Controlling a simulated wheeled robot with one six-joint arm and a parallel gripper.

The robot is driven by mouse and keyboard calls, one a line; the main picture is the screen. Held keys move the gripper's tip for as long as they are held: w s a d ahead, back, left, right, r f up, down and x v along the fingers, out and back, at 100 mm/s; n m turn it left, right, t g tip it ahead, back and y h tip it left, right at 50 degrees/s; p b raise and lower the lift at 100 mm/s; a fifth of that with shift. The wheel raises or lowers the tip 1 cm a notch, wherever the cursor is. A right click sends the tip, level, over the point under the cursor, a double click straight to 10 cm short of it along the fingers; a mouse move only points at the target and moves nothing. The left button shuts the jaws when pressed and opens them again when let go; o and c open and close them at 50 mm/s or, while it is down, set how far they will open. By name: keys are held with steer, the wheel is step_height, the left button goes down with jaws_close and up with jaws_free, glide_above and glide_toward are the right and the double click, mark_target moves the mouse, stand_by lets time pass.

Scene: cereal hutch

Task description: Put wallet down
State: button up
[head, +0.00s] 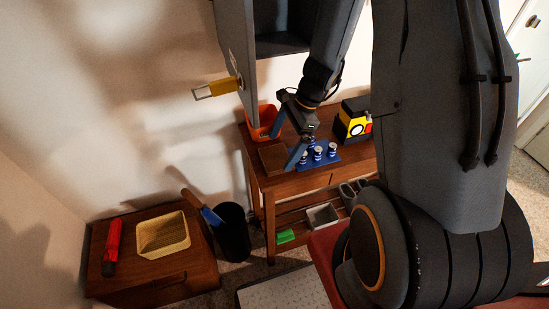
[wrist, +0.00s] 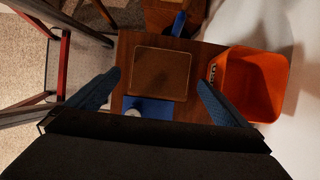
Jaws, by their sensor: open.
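The wallet (head: 272,158) is a flat brown square lying on the wooden table top at its left front corner. It also shows in the wrist view (wrist: 160,72), flat on the wood between the orange bin and the table's edge. My gripper (head: 285,140) is over this end of the table, with its blue fingers spread. In the wrist view the fingers (wrist: 159,80) stand wide apart on either side of the wallet, with nothing held between them. Whether a fingertip touches the table is hard to tell.
An orange bin (head: 262,120) stands behind the wallet. A blue tray (head: 330,163) with several small jars is to its right, with a yellow and black object (head: 353,120) beyond. A grey cabinet door (head: 238,60) hangs above. A low wooden cabinet (head: 195,262) stands left.

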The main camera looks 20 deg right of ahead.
mark_target(276, 157)
steer(key=shift+x, duration=1.5)
steer(key=shift+f, duration=0.1)
steer(key=shift+c, duration=0.4)
steer(key=c, duration=1)
step_height(276, 157, up, 10)
steer(key=b, duration=0.1)
